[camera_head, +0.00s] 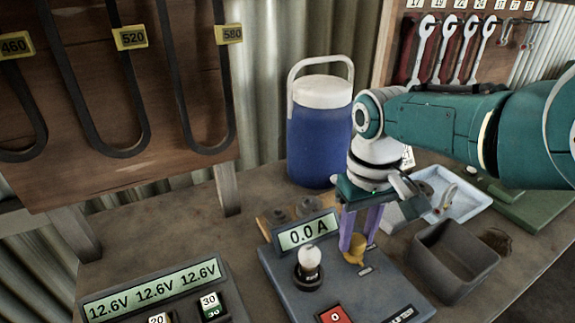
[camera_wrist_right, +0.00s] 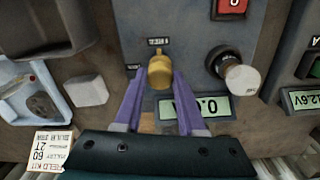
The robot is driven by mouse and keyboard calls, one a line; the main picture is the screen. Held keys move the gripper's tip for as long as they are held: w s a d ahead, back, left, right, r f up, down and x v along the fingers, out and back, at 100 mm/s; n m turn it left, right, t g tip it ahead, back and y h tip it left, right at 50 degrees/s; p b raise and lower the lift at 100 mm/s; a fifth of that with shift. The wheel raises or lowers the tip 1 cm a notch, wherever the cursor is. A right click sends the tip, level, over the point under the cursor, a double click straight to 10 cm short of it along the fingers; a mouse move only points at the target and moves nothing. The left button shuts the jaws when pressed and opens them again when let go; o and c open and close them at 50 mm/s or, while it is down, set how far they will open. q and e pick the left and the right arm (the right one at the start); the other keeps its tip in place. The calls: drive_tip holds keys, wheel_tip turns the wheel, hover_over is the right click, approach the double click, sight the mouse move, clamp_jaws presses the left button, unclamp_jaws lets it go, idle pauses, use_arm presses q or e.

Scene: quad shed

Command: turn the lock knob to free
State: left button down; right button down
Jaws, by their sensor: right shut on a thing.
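The brass-yellow knob (camera_head: 356,252) stands on the sloped top of a blue-grey test box (camera_head: 285,285). My right gripper (camera_head: 360,236) reaches down to it, with its purple fingers shut on the knob. In the right wrist view the knob (camera_wrist_right: 160,73) sits between the two fingertips (camera_wrist_right: 158,80). The box's display (camera_head: 306,232) reads 0.0 A. A white bulb-like part (camera_head: 309,258) in a dark socket and a red switch (camera_head: 335,314) marked 0 are on the same box. My left gripper is not in view.
A blue cooler (camera_head: 318,140) stands behind. An open grey bin (camera_head: 455,262) and a pale tray (camera_head: 455,195) lie right of the box. A meter unit reading 12.6V (camera_head: 152,290) is at the front left. Belts hang on a board (camera_head: 90,80) at left.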

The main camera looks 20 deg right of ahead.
sight(356, 240)
drive_tip(key=c, duration=0.5)
unclamp_jaws()
wheel_tip(356, 240, up, 8)
drive_tip(key=p, duration=0.5)
drive_tip(key=shift+r+p, duration=0.15)
drive_tip(key=shift+p, duration=0.2)
drive_tip(key=shift+r, duration=0.85)
drive_tip(key=shift+s+a, duration=0.1)
